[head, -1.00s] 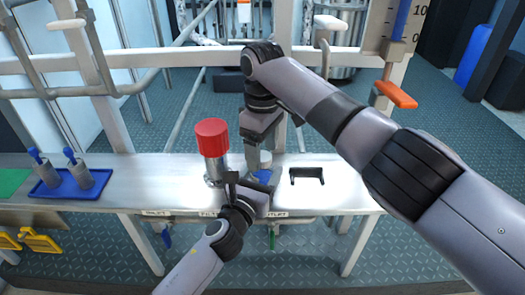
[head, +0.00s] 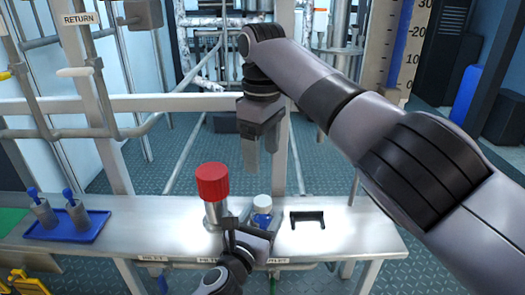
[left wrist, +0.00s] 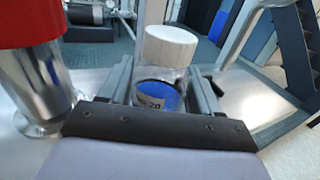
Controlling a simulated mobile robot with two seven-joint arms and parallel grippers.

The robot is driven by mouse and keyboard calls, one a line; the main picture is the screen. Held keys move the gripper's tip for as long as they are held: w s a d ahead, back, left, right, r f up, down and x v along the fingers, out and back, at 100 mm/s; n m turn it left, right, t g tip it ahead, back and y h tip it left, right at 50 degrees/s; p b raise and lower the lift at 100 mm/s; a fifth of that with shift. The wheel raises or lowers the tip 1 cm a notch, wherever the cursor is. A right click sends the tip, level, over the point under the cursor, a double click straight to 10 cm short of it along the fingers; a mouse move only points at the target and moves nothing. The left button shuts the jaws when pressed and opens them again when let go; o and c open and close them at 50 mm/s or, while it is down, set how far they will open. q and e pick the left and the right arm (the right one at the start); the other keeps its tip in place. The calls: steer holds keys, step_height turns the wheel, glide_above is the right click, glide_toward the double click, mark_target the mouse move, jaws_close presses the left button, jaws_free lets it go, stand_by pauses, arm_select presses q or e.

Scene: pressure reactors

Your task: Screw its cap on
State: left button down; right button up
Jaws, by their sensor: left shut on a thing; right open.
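A small clear bottle (head: 262,216) with blue contents stands on the light bench, and it also shows in the left wrist view (left wrist: 160,92). A white cap (left wrist: 171,46) sits on top of its neck; it also shows in the head view (head: 262,201). I cannot tell how tightly the cap is seated. My left gripper (head: 250,226) is shut on the bottle, with one finger on each side of its body in the left wrist view. My right gripper (head: 262,160) is open and empty, pointing down above the cap and clear of it.
A metal cylinder with a red top (head: 212,183) stands close to the left of the bottle. A black bracket (head: 307,218) lies to its right. A blue tray (head: 70,227) with two grey holders is at the left. A white rail (head: 170,103) runs behind the bench (head: 150,230).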

mark_target(258, 226)
arm_select(q)
steer(key=shift+c, duration=0.7)
jaws_free()
steer(key=shift+s, duration=0.1)
steer(key=p+v, duration=0.1)
steer(key=v, duration=0.6)
steer(key=shift+p, duration=0.3)
